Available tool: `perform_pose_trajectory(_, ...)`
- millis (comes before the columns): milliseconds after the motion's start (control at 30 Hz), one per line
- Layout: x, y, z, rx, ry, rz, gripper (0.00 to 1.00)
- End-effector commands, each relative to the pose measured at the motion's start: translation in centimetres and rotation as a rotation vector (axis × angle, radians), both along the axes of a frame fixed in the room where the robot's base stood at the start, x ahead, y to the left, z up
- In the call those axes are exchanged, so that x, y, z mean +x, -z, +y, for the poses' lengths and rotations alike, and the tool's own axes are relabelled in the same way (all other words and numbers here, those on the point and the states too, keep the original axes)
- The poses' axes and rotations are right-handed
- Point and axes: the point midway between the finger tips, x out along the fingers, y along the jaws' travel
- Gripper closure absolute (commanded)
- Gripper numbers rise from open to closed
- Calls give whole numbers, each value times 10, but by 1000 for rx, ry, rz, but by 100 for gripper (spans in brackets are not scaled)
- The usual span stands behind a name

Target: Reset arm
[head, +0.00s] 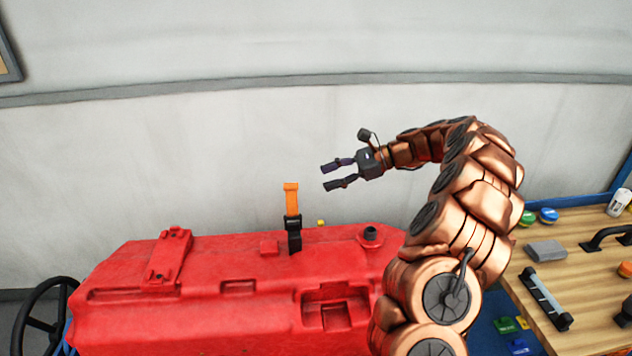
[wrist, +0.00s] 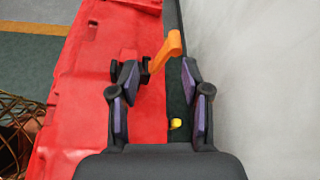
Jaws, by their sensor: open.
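My gripper (head: 334,175) is open and empty in the head view. It is held in the air above the red tank (head: 200,283), up and to the right of an upright orange handle (head: 291,198) on a black mount. My copper-coloured arm curves up from the lower right. In the wrist view, the open fingers of my gripper (wrist: 157,88) point toward the orange handle (wrist: 165,50), which shows between and beyond the fingertips. The gripper does not appear to touch the handle.
A wooden workbench (head: 585,243) with a grey block (head: 545,250), a squeegee-like tool (head: 546,297) and coloured lids stands at the right. A black steering wheel (head: 38,320) is at the lower left. A small yellow part (wrist: 176,124) lies beside the tank. A plain wall is behind.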

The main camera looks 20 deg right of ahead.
Motion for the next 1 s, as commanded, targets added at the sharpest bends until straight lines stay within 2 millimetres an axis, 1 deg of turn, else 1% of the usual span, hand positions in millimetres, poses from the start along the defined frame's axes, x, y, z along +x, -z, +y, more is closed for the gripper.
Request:
perform_pose_trajectory(100, -3, -3, -6, 0, -1, 1, 52)
perform_pose_trajectory(200, -4, -4, -8, 1, -2, 1, 52)
perform_pose_trajectory(667, -4, -4, -8, 1, -2, 1, 52)
perform_pose_trajectory(733, -5, -5, -6, -2, -7, -1, 52)
perform_pose_trajectory(767, -5, -6, -3, -6, -13, -3, 52)
perform_pose_trajectory(867, -10, -12, 16, -29, -59, -19, 52)
perform_pose_trajectory(967, -20, -22, 48, -71, -136, -49, 52)
perform_pose_trajectory(1000, -25, -26, 62, -94, -172, -63, 52)
